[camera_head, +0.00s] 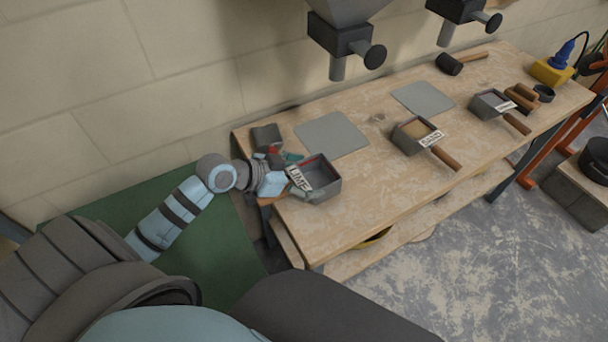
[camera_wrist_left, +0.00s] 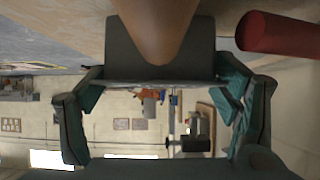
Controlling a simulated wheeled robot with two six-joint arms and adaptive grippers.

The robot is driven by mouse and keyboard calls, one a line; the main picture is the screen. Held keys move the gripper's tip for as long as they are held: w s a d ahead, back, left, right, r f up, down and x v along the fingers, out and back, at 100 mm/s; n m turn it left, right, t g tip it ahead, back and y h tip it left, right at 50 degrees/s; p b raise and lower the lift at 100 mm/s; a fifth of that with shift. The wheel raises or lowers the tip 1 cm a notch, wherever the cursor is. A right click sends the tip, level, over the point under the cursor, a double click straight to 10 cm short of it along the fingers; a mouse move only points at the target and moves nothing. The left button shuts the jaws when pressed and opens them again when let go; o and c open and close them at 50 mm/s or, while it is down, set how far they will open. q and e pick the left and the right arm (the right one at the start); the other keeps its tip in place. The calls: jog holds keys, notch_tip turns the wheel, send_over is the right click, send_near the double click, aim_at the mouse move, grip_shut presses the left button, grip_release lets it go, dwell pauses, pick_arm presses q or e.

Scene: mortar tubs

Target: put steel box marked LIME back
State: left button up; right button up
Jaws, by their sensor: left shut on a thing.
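The steel box marked LIME (camera_head: 322,190) is an open grey box with a white label at the left end of the wooden bench. My left gripper (camera_head: 281,178) is at its left side and is shut on it. In the left wrist view the fingers of my left gripper (camera_wrist_left: 160,95) stand either side of a grey and tan shape; exactly which part is gripped is hard to tell. I cannot tell whether the box touches the bench. My right gripper is not in view.
Two grey plates (camera_head: 331,135) (camera_head: 422,98) lie bare on the bench (camera_head: 375,190). The SAND box (camera_head: 409,137) and another handled box (camera_head: 486,106) stand farther right. A dark block (camera_head: 266,136) is behind my gripper. A hopper outlet (camera_head: 342,45) hangs above. A red cylinder (camera_wrist_left: 280,33) shows in the wrist view.

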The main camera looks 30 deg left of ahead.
aim_at(297, 180)
pick_arm(q)
jog(key=shift+f+b, duration=0.45)
jog(key=shift+f, duration=0.15)
jog(key=o, duration=1.4)
jog(key=v, duration=0.7)
jog(key=shift+s+a, duration=0.1)
jog(key=shift+s+r, duration=0.15)
